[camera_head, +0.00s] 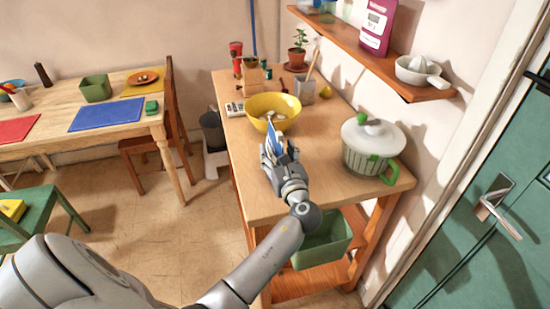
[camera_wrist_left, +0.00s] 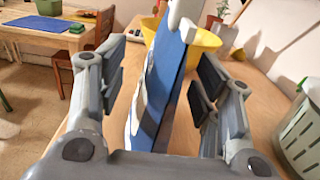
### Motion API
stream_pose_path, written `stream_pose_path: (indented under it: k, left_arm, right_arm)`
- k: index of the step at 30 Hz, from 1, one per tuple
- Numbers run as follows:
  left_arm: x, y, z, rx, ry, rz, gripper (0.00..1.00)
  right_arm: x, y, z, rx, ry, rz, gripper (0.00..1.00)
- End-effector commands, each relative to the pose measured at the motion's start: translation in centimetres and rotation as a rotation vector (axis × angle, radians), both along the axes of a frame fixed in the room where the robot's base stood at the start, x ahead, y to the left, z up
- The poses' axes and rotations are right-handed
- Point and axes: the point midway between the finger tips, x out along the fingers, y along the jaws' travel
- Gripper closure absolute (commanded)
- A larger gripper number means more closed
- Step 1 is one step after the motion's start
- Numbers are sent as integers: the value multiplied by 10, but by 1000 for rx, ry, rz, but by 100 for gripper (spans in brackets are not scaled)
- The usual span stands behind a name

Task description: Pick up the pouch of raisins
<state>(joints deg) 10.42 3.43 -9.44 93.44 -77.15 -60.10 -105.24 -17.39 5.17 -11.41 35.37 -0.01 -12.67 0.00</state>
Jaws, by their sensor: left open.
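A slim blue-and-white upright packet, seemingly the pouch of raisins (camera_head: 271,143), stands on the wooden side table by the front of the yellow bowl; no lettering is readable. In the left wrist view the pouch (camera_wrist_left: 158,80) is seen nearly edge-on, its blue face to the left, with a white piece at its top. My left gripper (camera_head: 280,157) is open around it. In the wrist view the fingers of my left gripper (camera_wrist_left: 160,84) are on either side of the pouch, with gaps on both sides. The pouch's lower part is partly hidden. My right gripper is out of view.
The yellow bowl (camera_head: 274,104) is just behind the pouch. A lidded pot (camera_head: 371,150) stands to the right, with bare tabletop (camera_head: 325,128) between. A wall shelf (camera_head: 365,55) overhangs the back right. A green bin (camera_head: 322,243) sits below the tabletop.

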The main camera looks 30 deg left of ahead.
Motion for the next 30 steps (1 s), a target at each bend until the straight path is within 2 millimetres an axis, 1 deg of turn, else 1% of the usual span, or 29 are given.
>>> stream_pose_path:
  k: [1,3,7,12,16,28,30]
  left_arm:
    - [6,6,3,3,2,3,41]
    - [13,12,2,1,2,2,41]
    - [23,24,1,0,0,1,41]
    - [26,27,0,-1,0,0,41]
    - [25,27,-1,-1,0,0,42]
    - [25,27,-1,-1,0,0,93]
    - [25,27,0,0,-1,0,95]
  right_arm:
    - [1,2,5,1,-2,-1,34]
    - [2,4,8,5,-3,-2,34]
    - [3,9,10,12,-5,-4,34]
    - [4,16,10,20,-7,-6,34]
    - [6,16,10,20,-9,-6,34]
    - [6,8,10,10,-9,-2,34]
    - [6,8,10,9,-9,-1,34]
